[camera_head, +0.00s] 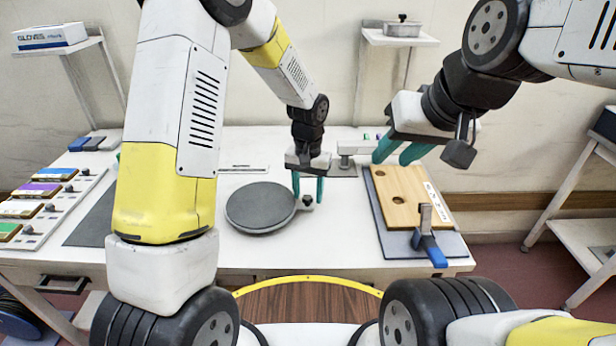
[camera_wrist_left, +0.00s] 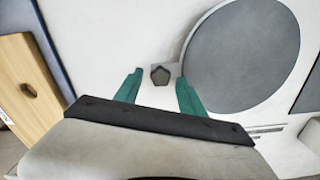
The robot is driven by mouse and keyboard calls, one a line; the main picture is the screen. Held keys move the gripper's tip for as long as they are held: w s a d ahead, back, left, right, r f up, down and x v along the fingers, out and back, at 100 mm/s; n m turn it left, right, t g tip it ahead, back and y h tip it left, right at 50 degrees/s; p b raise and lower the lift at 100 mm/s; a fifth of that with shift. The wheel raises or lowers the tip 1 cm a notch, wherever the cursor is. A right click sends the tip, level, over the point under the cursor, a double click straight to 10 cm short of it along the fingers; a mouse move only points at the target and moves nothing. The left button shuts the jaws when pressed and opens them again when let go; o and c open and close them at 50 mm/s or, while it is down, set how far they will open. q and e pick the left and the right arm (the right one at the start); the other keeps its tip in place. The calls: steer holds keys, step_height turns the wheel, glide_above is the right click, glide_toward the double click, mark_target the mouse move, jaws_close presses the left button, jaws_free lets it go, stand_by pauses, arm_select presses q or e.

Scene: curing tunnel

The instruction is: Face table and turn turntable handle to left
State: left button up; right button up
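The turntable (camera_head: 260,207) is a dark grey round disc lying flat on the white table (camera_head: 330,245). Its handle, a small dark knob (camera_head: 307,201) on a light tab, sticks out at the disc's right edge. My left gripper (camera_head: 308,192) points down at the knob, its teal fingers apart. In the left wrist view the knob (camera_wrist_left: 160,75) shows between and just beyond the open fingertips (camera_wrist_left: 160,88), with no contact seen; the disc (camera_wrist_left: 245,55) is beside it. My right gripper (camera_head: 397,152) hangs above the wooden board at the right, its teal fingers apart and empty.
A wooden board (camera_head: 402,212) with holes lies on a grey mat at the right, with a blue-handled clamp (camera_head: 428,240) at its front. A rack of coloured blocks (camera_head: 40,205) stands at the left. Wall shelves hold a glove box (camera_head: 50,36) and a metal tin (camera_head: 402,28).

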arm_select(q)
jaws_close()
stand_by(1.2)
